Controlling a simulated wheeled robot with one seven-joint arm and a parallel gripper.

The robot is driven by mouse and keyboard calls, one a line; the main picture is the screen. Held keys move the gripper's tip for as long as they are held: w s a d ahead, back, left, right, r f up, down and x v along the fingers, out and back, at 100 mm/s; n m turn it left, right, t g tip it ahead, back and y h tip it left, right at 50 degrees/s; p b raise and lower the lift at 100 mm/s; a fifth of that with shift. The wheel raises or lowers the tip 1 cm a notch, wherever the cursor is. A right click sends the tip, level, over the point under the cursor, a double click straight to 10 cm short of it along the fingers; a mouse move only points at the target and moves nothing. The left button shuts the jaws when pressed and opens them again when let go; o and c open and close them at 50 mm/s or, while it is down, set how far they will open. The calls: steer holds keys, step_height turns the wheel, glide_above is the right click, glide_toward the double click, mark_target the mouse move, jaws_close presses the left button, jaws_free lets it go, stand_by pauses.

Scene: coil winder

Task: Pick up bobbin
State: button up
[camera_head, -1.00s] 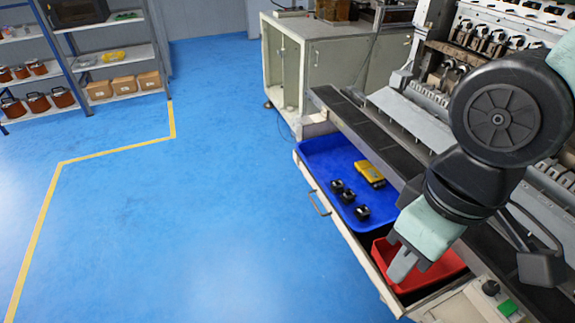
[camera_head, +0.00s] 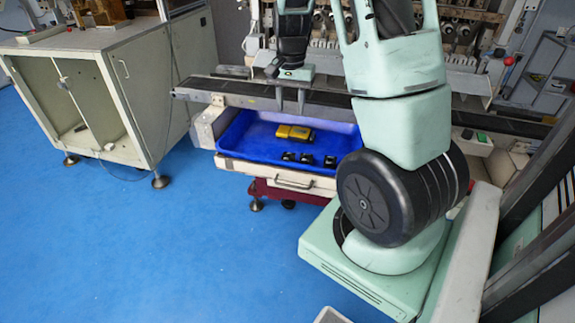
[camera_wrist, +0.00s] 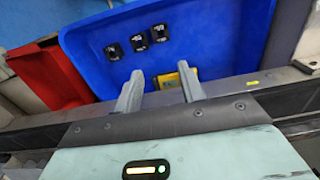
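Three small black bobbins (camera_head: 306,158) stand in a row near the front of a blue tray (camera_head: 235,136). In the wrist view the bobbins (camera_wrist: 138,43) lie beyond my fingertips, near the middle of the blue tray (camera_wrist: 215,30). My gripper (camera_head: 290,107) is above the tray's back edge, behind the bobbins and apart from them. In the wrist view my gripper (camera_wrist: 160,80) is open, its two fingers wide apart with nothing held between them.
A yellow device (camera_head: 293,132) lies behind the bobbins; in the wrist view it (camera_wrist: 188,76) shows partly between my fingers. A red bin (camera_wrist: 45,80) adjoins the blue tray. A dark rail (camera_head: 225,90) runs behind the tray. A cabinet (camera_head: 130,85) stands left.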

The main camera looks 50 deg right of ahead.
mark_target(288, 160)
steer(key=f, duration=1.1)
steer(key=f+p, duration=0.1)
steer(key=f, duration=0.4)
steer(key=shift+a+f, duration=0.25)
steer(key=shift+f, duration=0.15)
steer(key=c, duration=0.6)
